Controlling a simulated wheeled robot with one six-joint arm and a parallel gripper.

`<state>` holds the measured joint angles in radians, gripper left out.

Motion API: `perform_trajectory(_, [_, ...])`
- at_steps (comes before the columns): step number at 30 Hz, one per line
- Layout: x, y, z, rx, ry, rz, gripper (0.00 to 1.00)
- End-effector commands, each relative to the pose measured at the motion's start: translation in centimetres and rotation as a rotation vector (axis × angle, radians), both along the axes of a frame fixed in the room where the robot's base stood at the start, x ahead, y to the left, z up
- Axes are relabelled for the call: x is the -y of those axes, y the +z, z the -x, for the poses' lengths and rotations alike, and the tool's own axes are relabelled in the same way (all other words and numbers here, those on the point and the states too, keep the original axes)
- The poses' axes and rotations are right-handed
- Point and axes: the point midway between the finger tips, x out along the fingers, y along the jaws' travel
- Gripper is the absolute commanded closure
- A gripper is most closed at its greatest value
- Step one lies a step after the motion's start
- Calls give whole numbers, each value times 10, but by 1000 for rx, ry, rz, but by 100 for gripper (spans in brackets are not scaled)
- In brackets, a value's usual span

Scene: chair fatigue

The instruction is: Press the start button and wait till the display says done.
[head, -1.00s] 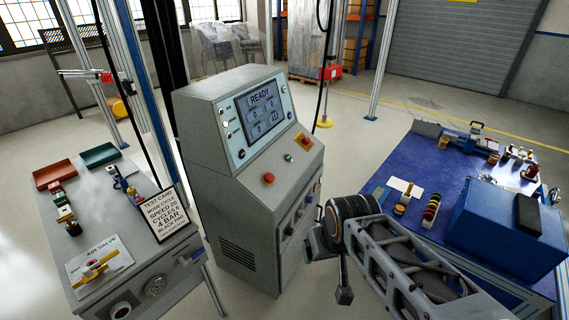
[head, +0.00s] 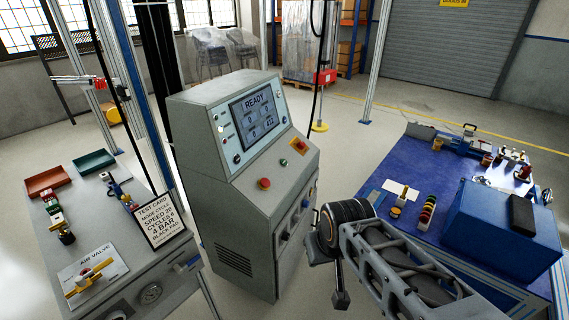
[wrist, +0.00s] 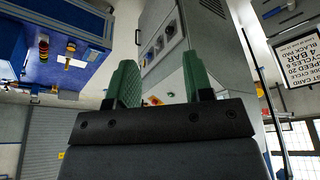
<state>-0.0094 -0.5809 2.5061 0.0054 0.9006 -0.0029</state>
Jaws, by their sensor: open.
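The grey test console (head: 228,213) stands at the centre of the head view, its display (head: 257,115) reading READY above several numbers. Button labels are too small to read. My gripper (wrist: 160,85) is open and empty, with two green fingers apart in the wrist view. My gripper is apart from the buttons.
A bench with an air valve (head: 88,273) and a test card (head: 158,219) stands left of the console. A blue-topped bench (head: 385,165) with a blue box (head: 505,232) stands to the right. Free floor (head: 350,140) lies between the console and the blue bench.

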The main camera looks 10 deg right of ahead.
Motion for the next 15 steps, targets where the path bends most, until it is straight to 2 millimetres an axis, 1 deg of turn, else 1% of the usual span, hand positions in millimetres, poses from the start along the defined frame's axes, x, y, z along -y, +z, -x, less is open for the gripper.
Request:
perform_trajectory(1, [0,0,0,0,0,0,58])
perform_trajectory(12, [0,0,0,0,0,0,93])
perform_trajectory(14, [0,0,0,0,0,0,99])
perform_trajectory(15, [0,0,0,0,0,0,100])
